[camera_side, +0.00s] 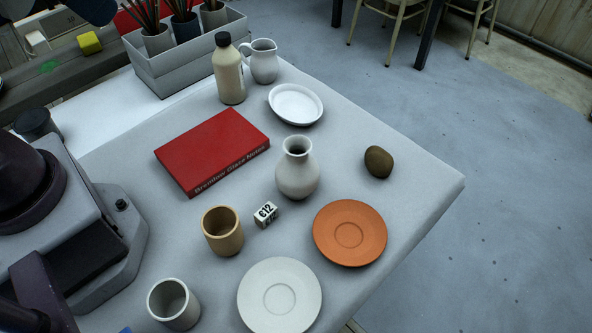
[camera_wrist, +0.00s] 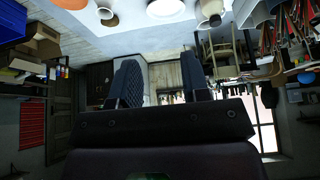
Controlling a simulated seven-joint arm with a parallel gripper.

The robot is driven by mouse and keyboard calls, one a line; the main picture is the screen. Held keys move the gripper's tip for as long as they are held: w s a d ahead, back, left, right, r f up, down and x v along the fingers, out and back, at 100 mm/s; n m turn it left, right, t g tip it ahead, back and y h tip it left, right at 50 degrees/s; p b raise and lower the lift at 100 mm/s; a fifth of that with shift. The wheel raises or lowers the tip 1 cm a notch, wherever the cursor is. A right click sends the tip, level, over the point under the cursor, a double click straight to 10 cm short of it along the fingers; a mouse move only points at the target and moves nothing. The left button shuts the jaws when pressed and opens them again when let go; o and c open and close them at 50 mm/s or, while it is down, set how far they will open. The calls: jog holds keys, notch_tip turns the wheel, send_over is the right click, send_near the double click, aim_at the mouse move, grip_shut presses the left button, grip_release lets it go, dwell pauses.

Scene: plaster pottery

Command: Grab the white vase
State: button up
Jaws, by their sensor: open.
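The white vase (camera_side: 297,172) stands upright near the middle of the grey table in the side view. It has a round body, a narrow neck and a flared rim, and nothing touches it. My gripper (camera_wrist: 161,80) shows in the wrist view with two dark fingers apart and nothing between them.
Around the vase are a price cube (camera_side: 266,214), tan cup (camera_side: 222,236), orange saucer (camera_side: 349,236), red book (camera_side: 212,150), white dish (camera_side: 296,104) and brown stone (camera_side: 378,162). A bottle (camera_side: 229,75) and jug (camera_side: 264,66) stand behind. The right table corner is clear.

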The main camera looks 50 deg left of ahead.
jog(key=o, duration=0.7)
jog(key=shift+o, duration=0.2)
jog(key=m+g+y, duration=0.1)
jog(key=m+y, duration=1.2)
jog(key=m, duration=0.7)
send_over(300, 161)
jog(key=s+d, duration=0.2)
jog(key=s, duration=0.1)
notch_tip(300, 161, down, 18)
jog(key=s+d+f+m+t+y, duration=0.1)
jog(key=s+d+f+m+t, duration=0.2)
jog(key=d+f+m+t, duration=0.5)
jog(key=shift+n+g, duration=0.8)
jog(key=shift+n, duration=0.1)
jog(key=x, duration=0.5)
jog(key=s+f+x, duration=0.1)
jog(key=x, duration=0.2)
jog(key=shift+a, duration=0.45)
jog(key=shift+r+x, duration=0.2)
jog(key=shift+x, duration=2.45)
